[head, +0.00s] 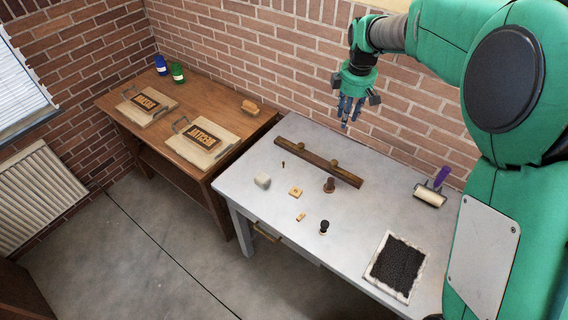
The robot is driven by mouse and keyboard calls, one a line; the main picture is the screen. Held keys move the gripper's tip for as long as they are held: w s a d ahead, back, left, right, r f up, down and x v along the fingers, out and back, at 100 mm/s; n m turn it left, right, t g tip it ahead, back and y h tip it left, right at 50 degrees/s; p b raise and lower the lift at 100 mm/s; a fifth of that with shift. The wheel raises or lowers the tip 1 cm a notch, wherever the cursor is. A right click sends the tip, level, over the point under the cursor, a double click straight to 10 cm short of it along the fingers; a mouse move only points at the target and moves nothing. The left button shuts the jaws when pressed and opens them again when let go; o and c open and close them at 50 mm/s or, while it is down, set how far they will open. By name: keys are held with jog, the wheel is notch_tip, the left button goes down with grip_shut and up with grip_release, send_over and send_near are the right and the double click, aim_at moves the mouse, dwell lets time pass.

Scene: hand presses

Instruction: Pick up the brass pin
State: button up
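A tiny dark brownish upright piece (283,164) stands on the grey table, left of the wooden bar; it may be the brass pin, but it is too small to be sure. My gripper (350,118) hangs high above the back of the grey table, in front of the brick wall, pointing down. Its fingers look apart, with nothing seen between them. It is well to the right of the small piece and far above it, not touching anything.
On the grey table (258,215) are a wooden bar with brass knobs (318,162), two dark-topped stamps (329,185) (324,227), a pale block (262,181), small wooden pieces (295,192) (300,217), a roller (430,196) and a black-filled tray (373,273). A wooden table (190,103) adjoins at left.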

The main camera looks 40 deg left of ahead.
jog(key=s+a+f+n, duration=0.1)
jog(key=a+f+n, duration=0.3)
jog(key=a+f, duration=0.7)
jog(key=n+g+p, duration=0.1)
jog(key=n+p, duration=0.1)
jog(key=n, duration=0.1)
send_over(283, 165)
notch_tip(283, 165, down, 9)
jog(key=shift+w+a+f+h, duration=0.15)
jog(key=shift+w+h, duration=0.1)
jog(key=shift+h, duration=0.15)
jog(key=shift+f+b, duration=0.3)
jog(key=shift+f, duration=3.95)
jog(key=shift+s+f, duration=0.1)
jog(key=shift+f, duration=2.5)
